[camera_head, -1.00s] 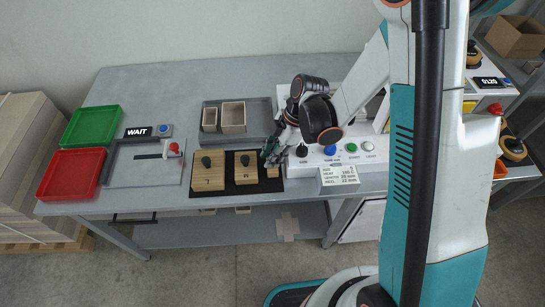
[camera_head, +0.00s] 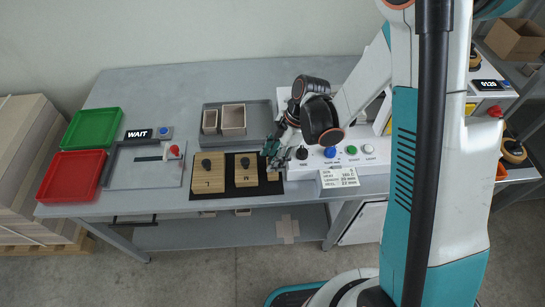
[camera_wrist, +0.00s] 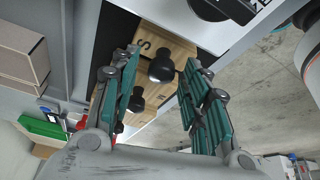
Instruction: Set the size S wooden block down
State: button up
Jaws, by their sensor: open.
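The size S wooden block (camera_wrist: 177,48) is a light wooden block with a black knob and a letter S. It sits at the right end of the black mat, beside the M block (camera_head: 246,182). In the head view my gripper hides most of it. In the wrist view my gripper (camera_wrist: 163,58) is open, with one green-padded finger on each side of the S block's knob and gaps showing. In the head view my gripper (camera_head: 272,152) is over the mat's right end.
The L block (camera_head: 208,184) sits left of the M block. A grey tray (camera_head: 240,103) with two small boxes stands behind. A white button panel (camera_head: 340,160) is close on the right. Red (camera_head: 72,176) and green (camera_head: 92,128) trays are at the left.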

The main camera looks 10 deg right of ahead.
jog(key=s+d+r+m+t+h+p, duration=0.1)
jog(key=s+d+r+m+t+p, duration=0.3)
jog(key=r, duration=0.8)
jog(key=s+d+r+m+h+b, duration=0.1)
jog(key=d+r+m, duration=0.5)
jog(key=r, duration=0.5)
jog(key=s+d+r+m+t+h, duration=0.2)
jog(key=s+d+r+m+t, duration=0.2)
jog(key=s+m, duration=0.4)
jog(key=r+m, duration=0.1)
jog(key=m, duration=0.1)
jog(key=shift+r+m, duration=0.3)
jog(key=shift+r, duration=0.05)
